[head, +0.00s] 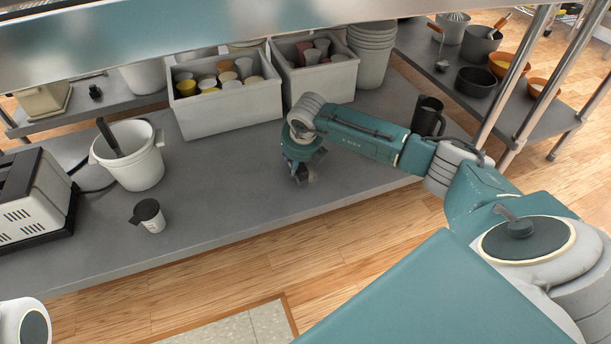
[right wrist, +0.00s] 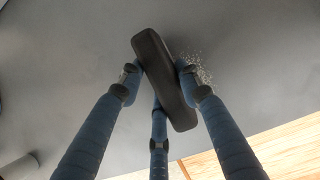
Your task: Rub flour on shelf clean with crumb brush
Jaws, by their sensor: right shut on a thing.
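My right gripper (head: 301,172) is low over the grey shelf (head: 225,215), in front of the white bins. In the right wrist view its blue fingers (right wrist: 160,82) are shut on the black, oblong crumb brush (right wrist: 150,49), which lies slanted between them. The brush's underside is hidden, so I cannot tell if it touches the shelf. A patch of pale flour specks (right wrist: 204,70) lies on the shelf just right of the brush, partly hidden by a finger. In the head view the flour cannot be made out. My left gripper is not in view.
Two white bins of cups (head: 228,107) (head: 318,78) stand behind the gripper. A black mug (head: 427,115) stands near my right forearm. A white bucket (head: 130,165), a small lidded cup (head: 150,216) and a toaster (head: 32,195) are left. Bare shelf lies between cup and gripper.

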